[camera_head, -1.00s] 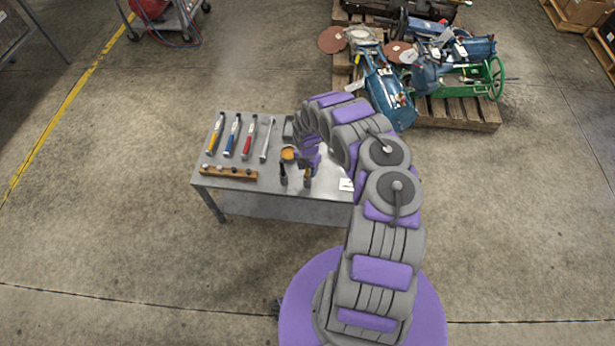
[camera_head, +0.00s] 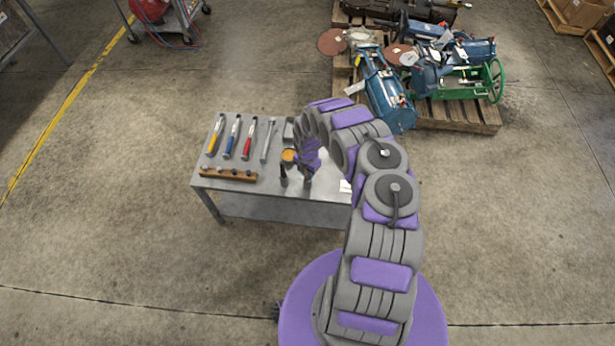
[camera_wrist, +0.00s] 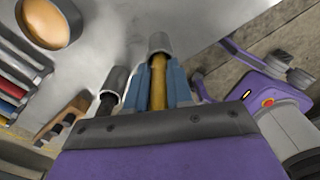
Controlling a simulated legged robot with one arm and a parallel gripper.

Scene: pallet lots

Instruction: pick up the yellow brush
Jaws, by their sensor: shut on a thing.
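The yellow brush (camera_wrist: 158,82) shows in the wrist view as a yellow shaft with a grey end, between the two blue fingers of my gripper (camera_wrist: 158,76). The fingers are shut on it, one on each side. In the head view my gripper (camera_head: 308,180) is at the front right part of the grey table (camera_head: 325,192), and it mostly hides the brush there. I cannot tell whether the brush is clear of the tabletop.
A dark-handled tool with a grey end (camera_wrist: 112,84) stands close left of the brush. A round orange-topped container (camera_head: 289,156) is behind. Several long-handled tools (camera_head: 232,137) and a wooden rack (camera_head: 228,174) lie left. A loaded pallet (camera_head: 455,113) stands beyond.

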